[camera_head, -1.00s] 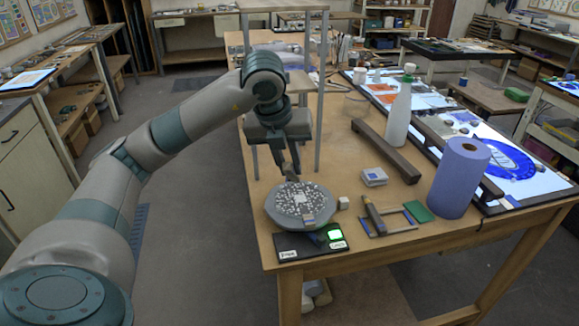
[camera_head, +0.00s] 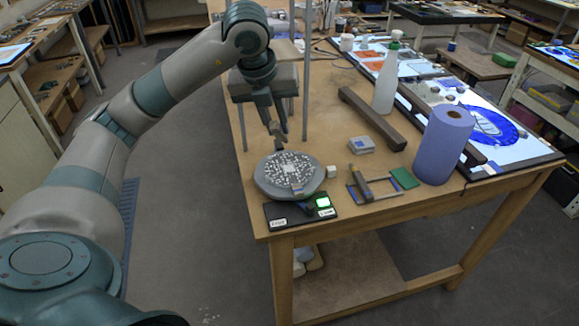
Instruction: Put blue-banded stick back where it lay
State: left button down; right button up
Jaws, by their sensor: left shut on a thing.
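My left gripper (camera_head: 275,131) points down above the back of the round grey plate and is shut on a small dark grey thing (camera_head: 280,144). No blue band can be made out on it, so I cannot tell whether it is the blue-banded stick. The round plate (camera_head: 262,182) has a speckled top with a pale square in its middle. A small tan and blue piece (camera_head: 298,188) is at its front edge. A brown stick (camera_head: 360,183) lies across a small frame with blue parts (camera_head: 383,193), right of the plate. My right gripper is out of view.
A black pad (camera_head: 295,217) with a lit green display is in front of the plate. A pale cube (camera_head: 331,171), a green card (camera_head: 404,178), a small box (camera_head: 361,145), a blue roll (camera_head: 443,145), a dark bar (camera_head: 371,119) and a white bottle (camera_head: 387,82) stand rightward.

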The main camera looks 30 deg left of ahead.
pick_arm(q)
jog(key=shift+r+p, duration=1.85)
jog(key=shift+r, duration=1.55)
jog(key=shift+f+b, duration=0.15)
jog(key=shift+b, duration=0.2)
jog(key=t+y+b, duration=0.1)
jog(key=t+b, duration=0.1)
jog(key=b, duration=0.2)
jog(key=shift+f+m, duration=0.2)
jog(key=shift+m, duration=0.1)
jog(key=shift+r+t+y+b, duration=0.15)
jog(key=shift+t+y+b, duration=0.2)
jog(key=shift+b, duration=0.2)
jog(key=shift+r, duration=0.2)
